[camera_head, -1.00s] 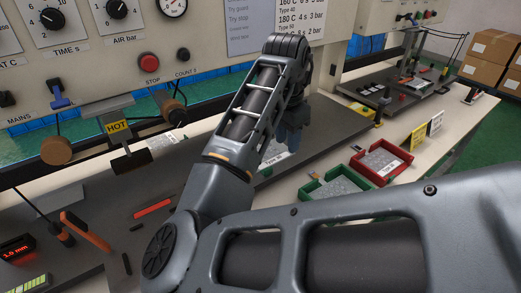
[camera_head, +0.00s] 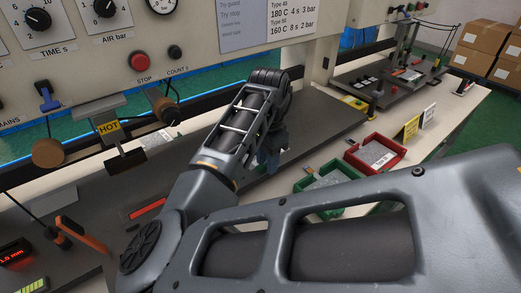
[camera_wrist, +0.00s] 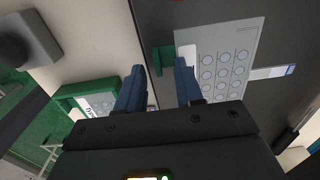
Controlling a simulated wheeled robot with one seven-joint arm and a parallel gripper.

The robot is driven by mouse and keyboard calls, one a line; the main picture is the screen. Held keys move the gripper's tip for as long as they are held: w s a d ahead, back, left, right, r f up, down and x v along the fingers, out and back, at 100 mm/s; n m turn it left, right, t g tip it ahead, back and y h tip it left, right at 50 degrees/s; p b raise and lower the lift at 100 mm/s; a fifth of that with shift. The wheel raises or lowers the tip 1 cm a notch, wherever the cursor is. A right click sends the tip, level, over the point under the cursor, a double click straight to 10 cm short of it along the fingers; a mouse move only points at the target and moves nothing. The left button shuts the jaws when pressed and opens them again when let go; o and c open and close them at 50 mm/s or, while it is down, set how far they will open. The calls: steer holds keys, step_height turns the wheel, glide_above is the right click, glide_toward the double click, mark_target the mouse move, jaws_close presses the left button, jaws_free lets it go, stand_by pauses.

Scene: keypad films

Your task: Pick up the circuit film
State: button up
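A grey sheet with rows of round rings (camera_wrist: 218,62) lies on a dark surface in the wrist view. A narrow pale strip with a bluish end (camera_wrist: 272,72) runs from its right edge, so it looks like the circuit film. A white patch and a small green piece (camera_wrist: 160,60) are at its left edge. My gripper (camera_wrist: 158,72) is open and empty, with two blue fingers. Its right finger overlaps the film's lower left corner in the picture; I cannot tell whether they touch. In the head view my gripper (camera_head: 270,158) hangs over the dark plate, and the film is hidden there.
A green tray (camera_head: 312,187) and a red tray (camera_head: 350,160) with grey contents stand right of my gripper. The green tray also shows in the wrist view (camera_wrist: 72,92). A press with a HOT sign (camera_head: 108,127) and a control panel stand behind on the left.

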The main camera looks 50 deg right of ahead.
jaws_close()
steer(key=shift+r, duration=0.1)
stand_by(0.6)
